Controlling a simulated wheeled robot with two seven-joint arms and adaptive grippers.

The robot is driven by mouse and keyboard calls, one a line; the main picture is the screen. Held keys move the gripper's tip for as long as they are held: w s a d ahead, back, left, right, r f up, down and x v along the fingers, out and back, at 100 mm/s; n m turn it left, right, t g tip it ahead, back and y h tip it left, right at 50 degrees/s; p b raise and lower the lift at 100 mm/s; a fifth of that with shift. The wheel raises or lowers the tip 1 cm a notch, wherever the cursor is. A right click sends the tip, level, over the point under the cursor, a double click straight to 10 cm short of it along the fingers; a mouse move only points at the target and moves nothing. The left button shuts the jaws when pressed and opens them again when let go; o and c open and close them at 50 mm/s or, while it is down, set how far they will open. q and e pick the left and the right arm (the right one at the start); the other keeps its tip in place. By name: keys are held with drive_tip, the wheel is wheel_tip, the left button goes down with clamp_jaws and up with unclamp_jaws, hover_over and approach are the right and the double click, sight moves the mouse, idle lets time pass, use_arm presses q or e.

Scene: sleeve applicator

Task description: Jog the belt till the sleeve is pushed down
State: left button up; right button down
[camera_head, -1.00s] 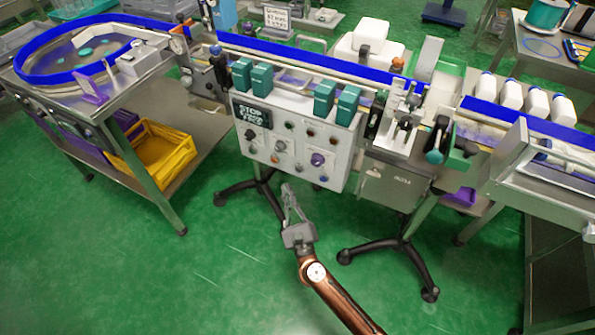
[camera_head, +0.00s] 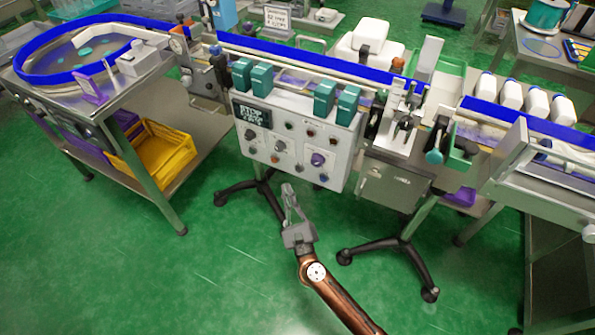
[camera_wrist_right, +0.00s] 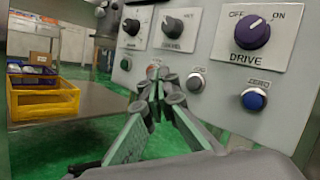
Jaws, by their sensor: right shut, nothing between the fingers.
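My right gripper (camera_head: 287,190) is shut and empty in front of the control panel (camera_head: 268,168) in the head view. In the right wrist view its fingertips (camera_wrist_right: 166,86) meet close to the panel's lower buttons. A small button (camera_wrist_right: 196,83), its label seeming to read JOG, is just right of the fingertips; contact cannot be told. The purple DRIVE knob (camera_wrist_right: 252,32) has its pointer tilted toward ON. The belt line (camera_head: 300,62) runs behind the panel to the metal applicator head (camera_head: 405,105). I cannot make out the sleeve. My left gripper is not in view.
A blue ZERO button (camera_wrist_right: 254,99) sits right of the fingertips. Teal blocks (camera_head: 262,79) stand above the panel. White bottles (camera_head: 511,95) stand at the right. A yellow crate (camera_head: 165,152) is on the left table's shelf. Open green floor lies before the panel.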

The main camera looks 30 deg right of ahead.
idle(0.6)
drive_tip(key=s+a+f+n+g+y, duration=0.3)
drive_tip(key=s+f+n, duration=0.4)
drive_tip(key=s+n, duration=0.15)
drive_tip(key=s+a+f+n+g+y, duration=0.2)
drive_tip(key=s+f+n+g+y, duration=0.15)
drive_tip(key=s+f+n, duration=0.55)
drive_tip(key=s+a+f+n+g+y, duration=0.35)
drive_tip(key=s+n, duration=0.35)
drive_tip(key=s, duration=0.3)
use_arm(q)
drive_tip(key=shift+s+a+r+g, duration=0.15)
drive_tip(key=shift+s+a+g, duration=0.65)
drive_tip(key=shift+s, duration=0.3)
use_arm(e)
drive_tip(key=s+d+f+n+g+h, duration=0.1)
drive_tip(key=s+d+f+n+g, duration=0.1)
drive_tip(key=s, duration=0.6)
drive_tip(key=s+d+f+n+g+h, duration=0.1)
drive_tip(key=s+d+f+n+g, duration=0.2)
drive_tip(key=s, duration=0.6)
drive_tip(key=s+d+f+n+g+h, duration=0.2)
drive_tip(key=s+d+f+n, duration=0.1)
drive_tip(key=s, duration=0.6)
drive_tip(key=shift+d+f+g, duration=0.4)
drive_tip(key=shift+d+f, duration=0.05)
drive_tip(key=shift+f, duration=0.2)
